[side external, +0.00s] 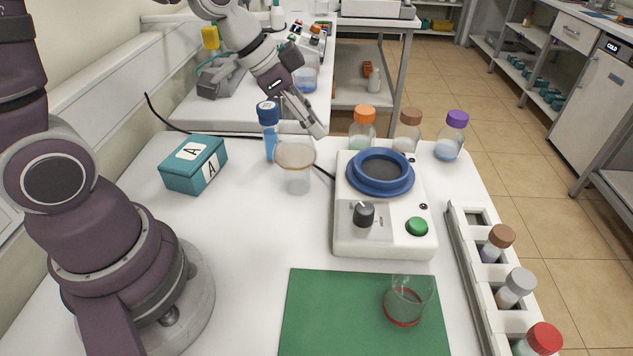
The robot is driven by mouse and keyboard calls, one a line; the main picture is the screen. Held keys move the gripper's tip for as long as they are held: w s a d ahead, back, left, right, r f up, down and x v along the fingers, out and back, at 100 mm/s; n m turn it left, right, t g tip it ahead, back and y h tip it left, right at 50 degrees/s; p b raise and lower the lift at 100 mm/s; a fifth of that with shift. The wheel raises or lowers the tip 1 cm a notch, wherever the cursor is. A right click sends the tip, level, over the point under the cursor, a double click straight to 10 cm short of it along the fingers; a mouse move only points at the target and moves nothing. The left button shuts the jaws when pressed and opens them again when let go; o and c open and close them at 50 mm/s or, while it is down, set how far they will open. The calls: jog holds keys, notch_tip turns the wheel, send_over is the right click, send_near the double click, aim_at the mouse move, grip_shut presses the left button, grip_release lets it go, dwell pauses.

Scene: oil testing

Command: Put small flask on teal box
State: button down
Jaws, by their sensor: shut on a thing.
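The teal box (194,163), marked with the letter A on white labels, sits on the left of the white table with its top bare. A small clear glass flask (297,182) with a tan ring around its top is to the right of the box. My gripper (312,131) reaches down from the back left, its fingers close together at the flask's far right rim. It looks shut on the flask there, though the contact is partly hidden. I cannot tell whether the flask's base touches the table.
A blue-capped bottle (268,134) stands close left of my gripper. A white hotplate device (384,238) is right of the flask. Capped bottles stand behind it; a vial rack (455,240) lines the right edge. A glass beaker (405,307) stands on a green mat (320,315).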

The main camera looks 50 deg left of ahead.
jog(key=s+a+n+t+y, duration=0.1)
jog(key=a+n+y, duration=0.3)
jog(key=a, duration=0.8)
jog(key=n+y, duration=0.2)
jog(key=n, duration=0.5)
send_over(200, 144)
jog(key=shift+g, duration=0.3)
notch_tip(200, 144, down, 6)
jog(key=c, duration=1.5)
grip_release()
jog(key=shift+f, duration=0.1)
jog(key=o, duration=0.5)
